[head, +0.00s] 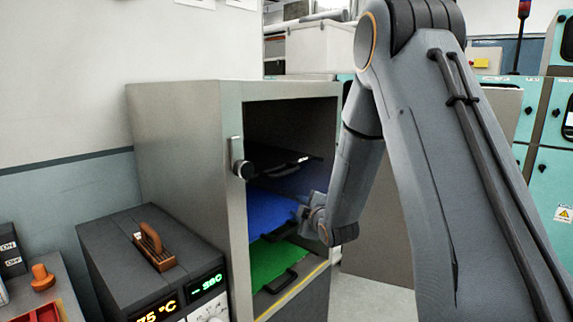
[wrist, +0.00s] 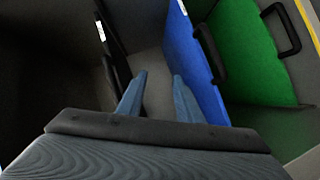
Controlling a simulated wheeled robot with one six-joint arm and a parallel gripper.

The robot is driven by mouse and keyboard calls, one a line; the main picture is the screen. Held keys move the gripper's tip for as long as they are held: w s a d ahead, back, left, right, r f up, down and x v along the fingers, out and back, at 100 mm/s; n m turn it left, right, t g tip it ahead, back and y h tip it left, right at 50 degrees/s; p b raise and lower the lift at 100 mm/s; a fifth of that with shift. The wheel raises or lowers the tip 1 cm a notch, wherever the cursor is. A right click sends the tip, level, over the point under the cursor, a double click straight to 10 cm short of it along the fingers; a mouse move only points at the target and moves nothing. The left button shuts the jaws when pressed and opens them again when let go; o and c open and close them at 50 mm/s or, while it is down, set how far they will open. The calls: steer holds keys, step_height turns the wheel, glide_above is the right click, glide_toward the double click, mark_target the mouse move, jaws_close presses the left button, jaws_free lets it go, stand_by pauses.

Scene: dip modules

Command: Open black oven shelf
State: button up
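The black oven shelf (head: 280,160) is the top one inside the grey metal oven (head: 190,150). Its dark front and handle also show left of my fingers in the wrist view (wrist: 110,50). My gripper (head: 308,212) is at the oven opening, lower than the black shelf and close to the blue shelf's front. In the wrist view my gripper (wrist: 157,85) has its two fingers apart, with nothing seen between them. The fingers lie between the black shelf's front and the blue shelf, apart from the black handle. My arm hides the right part of the opening.
The blue shelf (head: 262,212) is in the middle, its handle near my right finger in the wrist view. The green shelf (head: 272,262) is below. A dark controller box (head: 130,265) stands left of the oven. A latch (head: 240,168) protrudes from the oven's left front edge.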

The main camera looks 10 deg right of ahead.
mark_target(287, 174)
steer(key=w+r+n+t+y+p, duration=0.1)
steer(key=w+r, duration=0.1)
steer(key=w, duration=0.1)
steer(key=w+a+r+n+t+p, duration=0.1)
steer(key=w+r+n+t+p, duration=0.1)
steer(key=w+r, duration=0.1)
steer(key=w+a+r+n+t+y+p, duration=0.1)
steer(key=w+r+n+p, duration=0.1)
steer(key=w+r, duration=0.1)
steer(key=shift+w+r+y, duration=0.15)
steer(key=shift+w+y, duration=0.15)
steer(key=shift+w, duration=0.15)
jaws_close()
